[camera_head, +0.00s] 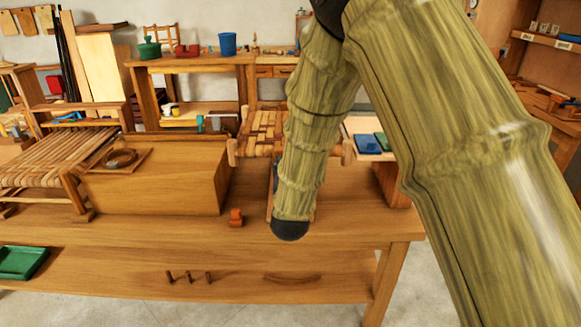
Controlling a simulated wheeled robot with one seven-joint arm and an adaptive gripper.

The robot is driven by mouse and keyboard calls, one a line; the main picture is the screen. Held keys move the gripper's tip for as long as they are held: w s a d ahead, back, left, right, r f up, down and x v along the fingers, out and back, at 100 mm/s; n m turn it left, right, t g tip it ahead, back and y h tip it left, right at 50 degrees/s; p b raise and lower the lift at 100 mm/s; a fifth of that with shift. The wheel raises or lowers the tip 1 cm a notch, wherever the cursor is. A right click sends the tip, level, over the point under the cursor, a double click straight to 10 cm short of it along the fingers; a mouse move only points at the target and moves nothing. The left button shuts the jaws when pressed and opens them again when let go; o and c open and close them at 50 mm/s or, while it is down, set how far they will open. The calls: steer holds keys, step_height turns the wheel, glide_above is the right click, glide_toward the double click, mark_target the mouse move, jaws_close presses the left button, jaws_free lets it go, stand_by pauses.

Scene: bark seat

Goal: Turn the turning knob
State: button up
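A dark brown round piece (121,157), which looks like the turning knob, sits on a flat square wooden plate (98,165). The plate lies on top of a long wooden box (160,190) on the workbench, left of centre. My bamboo-like arm comes in from the right and bends down at the centre, ending in a dark rounded cap over the bench, well to the right of the knob. I cannot make out gripper fingers; they are hidden behind the arm or out of frame. Nothing of mine touches the knob.
A small orange-red object (236,217) stands on the workbench (340,225) beside the box. A woven seat (50,160) is at the left, with another woven piece (262,130) behind my arm. Blue and green pads (368,144) lie right of it. The bench front is mostly clear.

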steer(key=shift+o, duration=1.4)
steer(key=s, duration=0.7)
steer(key=shift+s, duration=0.2)
steer(key=s+d+f+g+p, duration=0.1)
steer(key=s+d+f+g, duration=0.3)
steer(key=f, duration=0.6)
steer(key=s+d+f+g, duration=0.2)
steer(key=s+d+f, duration=0.4)
steer(key=f, duration=0.4)
steer(key=s+d+f+g+p, duration=0.1)
steer(key=s+d+f+g, duration=0.25)
steer(key=s+f, duration=0.4)
steer(key=s+d+f+g, duration=0.2)
steer(key=s+d+f, duration=0.1)
steer(key=s, duration=0.6)
steer(key=s+d+f+g, duration=0.3)
steer(key=s+f, duration=0.3)
steer(key=s, duration=0.3)
steer(key=s+d+f+g+p, duration=0.1)
steer(key=s+d+f+g, duration=0.2)
steer(key=s, duration=0.6)
step_height(320, 180, down, 2)
steer(key=shift+d+f+m, duration=0.1)
steer(key=shift+d+m, duration=0.1)
steer(key=shift+m, duration=0.1)
